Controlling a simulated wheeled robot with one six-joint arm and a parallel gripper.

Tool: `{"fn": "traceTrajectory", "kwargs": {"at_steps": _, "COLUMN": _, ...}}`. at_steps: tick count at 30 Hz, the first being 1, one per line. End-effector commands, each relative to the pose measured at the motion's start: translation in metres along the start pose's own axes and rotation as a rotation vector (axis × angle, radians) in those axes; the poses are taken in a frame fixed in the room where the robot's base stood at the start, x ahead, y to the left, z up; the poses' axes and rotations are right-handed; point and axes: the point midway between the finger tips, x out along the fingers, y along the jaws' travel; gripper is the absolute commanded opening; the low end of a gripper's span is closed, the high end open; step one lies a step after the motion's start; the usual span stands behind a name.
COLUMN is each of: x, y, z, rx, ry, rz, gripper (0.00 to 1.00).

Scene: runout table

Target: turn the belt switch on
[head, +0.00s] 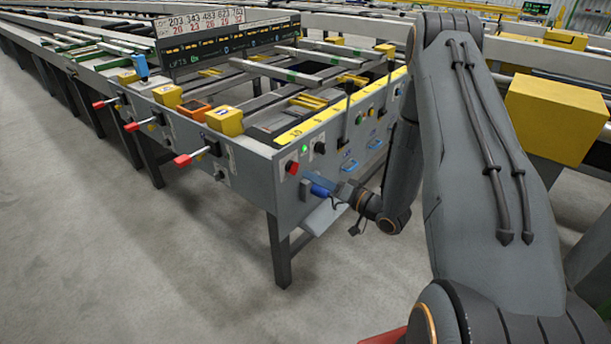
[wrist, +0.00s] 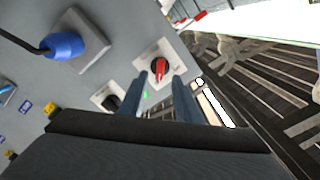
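A red rotary switch (wrist: 160,66) with a black base sits on a white plate on the grey side panel. It also shows in the head view (head: 291,168) near the table's corner. A black knob (wrist: 110,102) on its own white plate sits beside it, and a small green light (wrist: 145,95) is lit. The labels are too small to read, so I cannot tell which one is the belt switch. My gripper (wrist: 162,79) is open and faces the panel. The red switch shows between its fingertips; I see no clear contact. In the head view my forearm partly covers this area.
A blue plug (wrist: 64,45) with a black cable sticks out of the panel near my gripper. Red-tipped levers (head: 190,158) stick out from the table's left side. The grey floor (head: 150,270) in front is clear.

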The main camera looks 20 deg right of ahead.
Motion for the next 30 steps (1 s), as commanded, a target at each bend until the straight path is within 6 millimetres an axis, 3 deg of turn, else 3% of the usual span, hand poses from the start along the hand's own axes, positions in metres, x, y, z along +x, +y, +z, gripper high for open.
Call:
{"fn": "traceTrajectory", "kwargs": {"at_steps": 4, "x": -0.018, "y": 0.001, "z": 0.000, "rx": 0.001, "ry": 0.001, "rz": 0.001, "gripper": 0.30}}
{"fn": "traceTrajectory", "kwargs": {"at_steps": 10, "x": -0.026, "y": 0.000, "z": 0.000, "rx": 0.000, "ry": -0.001, "rz": 0.000, "gripper": 0.30}}
{"fn": "traceTrajectory", "kwargs": {"at_steps": 23, "x": -0.024, "y": -0.001, "z": -0.001, "rx": -0.012, "ry": -0.009, "rz": 0.014, "gripper": 0.30}}
{"fn": "traceTrajectory", "kwargs": {"at_steps": 30, "x": -0.005, "y": 0.000, "z": -0.022, "rx": -0.183, "ry": -0.137, "rz": 0.253, "gripper": 0.30}}
